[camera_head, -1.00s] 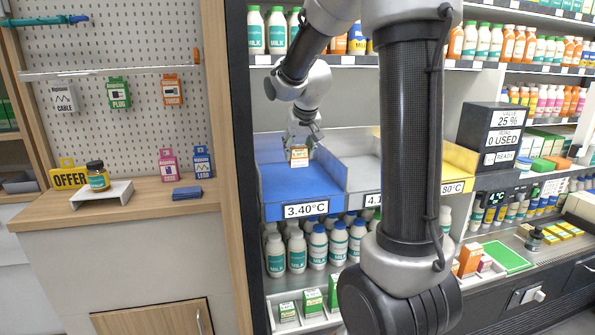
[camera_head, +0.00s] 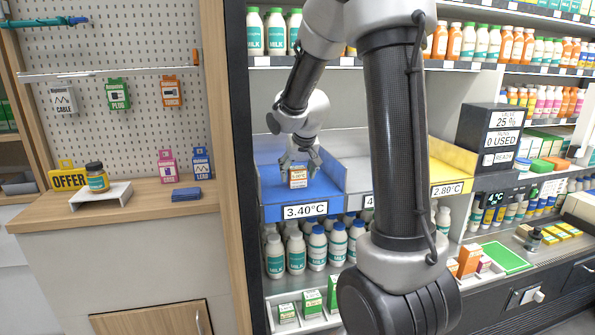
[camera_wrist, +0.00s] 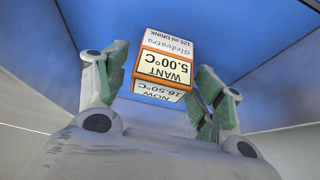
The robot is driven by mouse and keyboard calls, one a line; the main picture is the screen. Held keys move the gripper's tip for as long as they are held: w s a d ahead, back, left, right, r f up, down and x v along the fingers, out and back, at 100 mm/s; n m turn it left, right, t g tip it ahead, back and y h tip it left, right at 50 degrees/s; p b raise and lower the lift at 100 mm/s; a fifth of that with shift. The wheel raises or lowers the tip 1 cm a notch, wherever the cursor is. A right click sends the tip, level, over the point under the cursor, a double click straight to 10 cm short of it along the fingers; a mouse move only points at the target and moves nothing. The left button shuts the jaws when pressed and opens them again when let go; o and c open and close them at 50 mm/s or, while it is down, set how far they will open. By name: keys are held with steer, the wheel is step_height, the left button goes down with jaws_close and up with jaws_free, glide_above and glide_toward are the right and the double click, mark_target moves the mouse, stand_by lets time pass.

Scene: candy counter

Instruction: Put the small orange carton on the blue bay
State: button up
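The small orange carton (camera_head: 298,179) stands upright on the floor of the blue bay (camera_head: 275,195), toward its right side. It has a white label band, and its top shows in the wrist view (camera_wrist: 166,66), where the labels read WANT 5.00°C and NOW 16.50°C. My gripper (camera_head: 300,167) is above and around the carton. In the wrist view its green-padded fingers (camera_wrist: 163,95) are spread on both sides, with a narrow gap visible at the left. The fingers look open. Contact at the carton's lower right is hard to tell.
The blue bay carries a 3.40°C sign (camera_head: 305,210). A grey bay lies to its right, then a yellow bay (camera_head: 452,172) marked 2.80°C. Milk bottles (camera_head: 317,248) stand below. The blue bay floor left of the carton is clear.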

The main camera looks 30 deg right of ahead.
steer(key=s+v, duration=0.1)
steer(key=v, duration=1.2)
steer(key=s+a+f+n, duration=0.1)
steer(key=s+a, duration=0.1)
steer(key=s, duration=0.9)
steer(key=s+a+f+n+g+y, duration=0.1)
steer(key=s+a+n, duration=0.1)
steer(key=s, duration=1)
steer(key=shift+s+a+f+g+y, duration=0.2)
steer(key=shift+a+f+g+y, duration=0.15)
steer(key=shift+a, duration=0.5)
